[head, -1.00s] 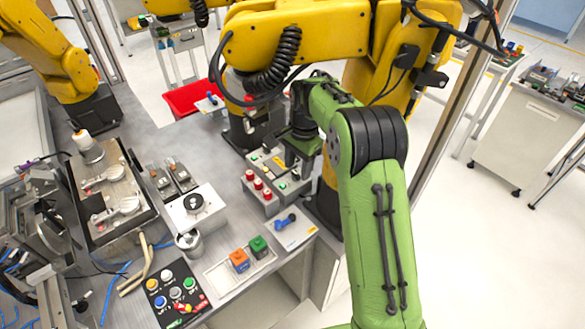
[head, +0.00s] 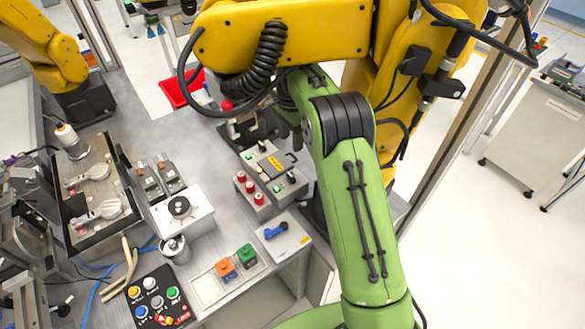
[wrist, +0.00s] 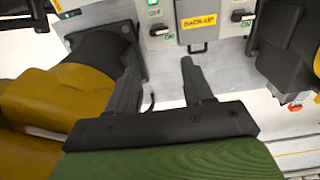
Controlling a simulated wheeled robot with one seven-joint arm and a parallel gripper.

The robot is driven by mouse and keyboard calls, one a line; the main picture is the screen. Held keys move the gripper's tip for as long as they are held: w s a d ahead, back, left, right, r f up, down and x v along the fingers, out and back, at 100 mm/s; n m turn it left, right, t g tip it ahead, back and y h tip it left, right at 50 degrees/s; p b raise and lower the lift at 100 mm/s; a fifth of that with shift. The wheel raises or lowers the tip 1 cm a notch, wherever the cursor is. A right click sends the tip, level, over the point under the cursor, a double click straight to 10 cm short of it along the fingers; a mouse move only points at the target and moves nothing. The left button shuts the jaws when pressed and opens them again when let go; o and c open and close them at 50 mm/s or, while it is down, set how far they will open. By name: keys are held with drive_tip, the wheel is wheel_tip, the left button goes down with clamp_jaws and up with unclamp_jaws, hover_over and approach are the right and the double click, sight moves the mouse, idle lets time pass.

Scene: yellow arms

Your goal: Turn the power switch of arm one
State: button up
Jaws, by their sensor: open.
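A grey control box (head: 270,168) with a yellow "BACK-UP" label stands before the large yellow arm's base in the head view. It carries small green-lit switches, and its edge with the label (wrist: 198,20) shows at the top of the wrist view. A blue-handled switch (head: 276,231) sits on a white plate nearer the front. I cannot tell which is arm one's power switch. My gripper (wrist: 160,65) is open and empty, its fingers apart just short of the box; the head view hides it.
Red buttons (head: 250,186) stand beside the control box. Orange (head: 225,268) and green (head: 247,253) blocks, a button panel (head: 158,300) and a tray (head: 95,190) fill the bench.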

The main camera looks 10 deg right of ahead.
sight(291, 176)
wheel_tip(291, 176, down, 15)
drive_tip(key=shift+s+a+f, duration=0.1)
drive_tip(key=shift+f, duration=0.05)
drive_tip(key=shift+c, duration=0.3)
drive_tip(key=c, duration=0.7)
